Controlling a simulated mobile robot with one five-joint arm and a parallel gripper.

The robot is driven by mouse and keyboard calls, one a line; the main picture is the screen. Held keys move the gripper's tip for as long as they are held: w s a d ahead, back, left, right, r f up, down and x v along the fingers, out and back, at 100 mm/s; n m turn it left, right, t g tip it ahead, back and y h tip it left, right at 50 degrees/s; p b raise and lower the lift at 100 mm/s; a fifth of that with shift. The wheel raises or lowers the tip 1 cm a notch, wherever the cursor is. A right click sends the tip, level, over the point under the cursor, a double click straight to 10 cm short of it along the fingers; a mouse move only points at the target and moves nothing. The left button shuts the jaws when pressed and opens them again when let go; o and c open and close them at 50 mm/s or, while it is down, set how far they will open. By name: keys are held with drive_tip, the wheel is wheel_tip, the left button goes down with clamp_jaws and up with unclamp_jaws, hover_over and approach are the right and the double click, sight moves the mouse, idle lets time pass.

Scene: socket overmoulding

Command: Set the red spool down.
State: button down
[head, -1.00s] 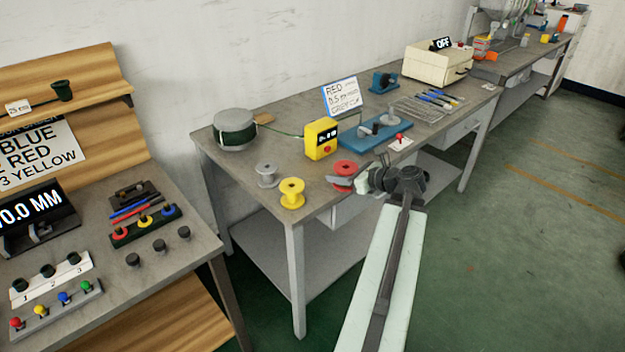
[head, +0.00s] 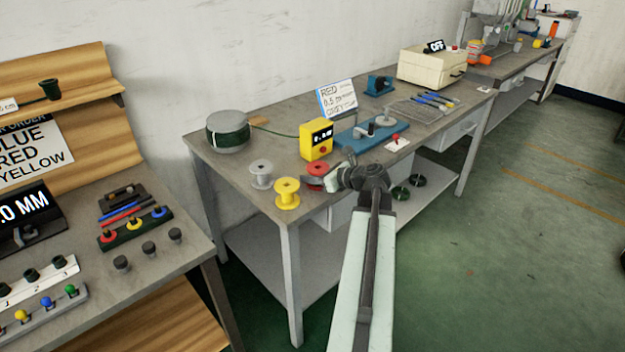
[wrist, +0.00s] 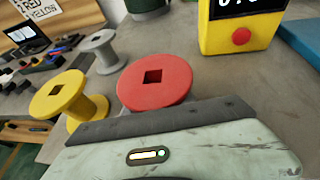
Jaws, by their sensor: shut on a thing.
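The red spool (head: 317,169) is at the front of the middle table, just right of the yellow spool (head: 287,193). My gripper (head: 328,181) is shut on the red spool from the front right. In the wrist view the red spool (wrist: 155,82) stands about upright, its round top flange with a square hole facing up. Its lower part is hidden behind my gripper, so I cannot tell whether it touches the table top (head: 245,180). The yellow spool (wrist: 58,95) is left of it, with a gap between the flanges.
A grey spool (head: 261,174) stands behind the yellow one. A yellow meter box (head: 316,140) and a blue fixture (head: 372,134) are behind and right of the red spool. A green wire drum (head: 228,132) sits at the back left. The table's front edge is close.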

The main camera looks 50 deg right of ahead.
drive_tip(key=shift+f, duration=0.2)
drive_tip(key=c, duration=1)
unclamp_jaws()
drive_tip(key=shift+r, duration=0.1)
drive_tip(key=shift+c, duration=0.2)
drive_tip(key=shift+r, duration=0.15)
drive_tip(key=a+p+v, duration=0.1)
drive_tip(key=p+v, duration=0.3)
drive_tip(key=v, duration=0.8)
drive_tip(key=shift+d, duration=0.45)
